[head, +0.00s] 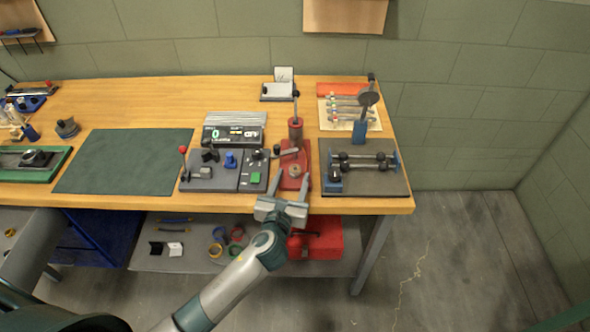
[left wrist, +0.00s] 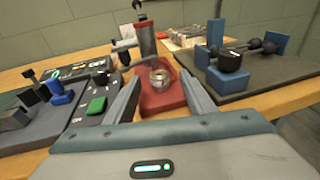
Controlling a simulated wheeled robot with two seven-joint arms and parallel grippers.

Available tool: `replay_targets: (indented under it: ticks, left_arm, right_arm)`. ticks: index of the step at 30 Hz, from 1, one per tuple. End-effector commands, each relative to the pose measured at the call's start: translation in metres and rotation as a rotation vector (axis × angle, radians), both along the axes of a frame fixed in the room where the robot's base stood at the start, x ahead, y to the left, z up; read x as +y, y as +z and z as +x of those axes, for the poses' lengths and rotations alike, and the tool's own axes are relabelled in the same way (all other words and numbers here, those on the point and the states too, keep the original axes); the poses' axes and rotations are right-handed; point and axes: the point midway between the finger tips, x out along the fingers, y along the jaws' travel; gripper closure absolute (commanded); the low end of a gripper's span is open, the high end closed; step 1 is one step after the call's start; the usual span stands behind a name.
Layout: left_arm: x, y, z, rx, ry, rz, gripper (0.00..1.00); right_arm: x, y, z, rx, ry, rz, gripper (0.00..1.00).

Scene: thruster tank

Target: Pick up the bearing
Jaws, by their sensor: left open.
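The bearing (left wrist: 160,78) is a small metallic ring-shaped part on the red base of a press. In the head view the bearing (head: 295,171) looks small and pale on that red base (head: 303,155). My left gripper (head: 290,187) is at the table's front edge, just in front of the bearing. In the left wrist view its two fingers (left wrist: 160,87) are spread wide, with the bearing between and beyond their tips and nothing held. My right gripper is not in view.
The red press column (head: 296,132) rises behind the bearing. To its left is a control panel (head: 218,173) with levers and a green button. To its right is a dark board (head: 365,185) with a shaft fixture. A green mat (head: 125,160) lies clear at left.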

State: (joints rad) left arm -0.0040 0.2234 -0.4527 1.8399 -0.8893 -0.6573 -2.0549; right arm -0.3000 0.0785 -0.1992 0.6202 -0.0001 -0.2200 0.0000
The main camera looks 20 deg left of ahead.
Motion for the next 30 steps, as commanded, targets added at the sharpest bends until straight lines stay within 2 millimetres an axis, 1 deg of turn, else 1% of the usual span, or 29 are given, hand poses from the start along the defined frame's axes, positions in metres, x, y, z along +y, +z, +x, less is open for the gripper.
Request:
replay_targets:
  ticks: [8, 12, 14, 18, 30]
  left_arm:
    - [0.004, -0.004, 0.027, 0.0, 0.002, -0.001, 0.5]
    - [0.005, -0.008, 0.042, 0.0, 0.001, -0.001, 0.5]
    - [0.005, -0.009, 0.046, 0.0, 0.0, 0.0, 0.5]
    - [0.005, -0.01, 0.048, 0.0, -0.001, 0.0, 0.5]
    - [0.005, -0.01, 0.048, 0.0, 0.0, 0.0, 0.5]
  right_arm:
    - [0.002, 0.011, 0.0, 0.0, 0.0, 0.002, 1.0]
    - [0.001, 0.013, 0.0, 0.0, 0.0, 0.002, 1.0]
    - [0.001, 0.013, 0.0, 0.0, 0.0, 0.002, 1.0]
    - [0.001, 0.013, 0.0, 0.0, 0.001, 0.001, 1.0]
    - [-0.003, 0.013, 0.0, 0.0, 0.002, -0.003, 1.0]
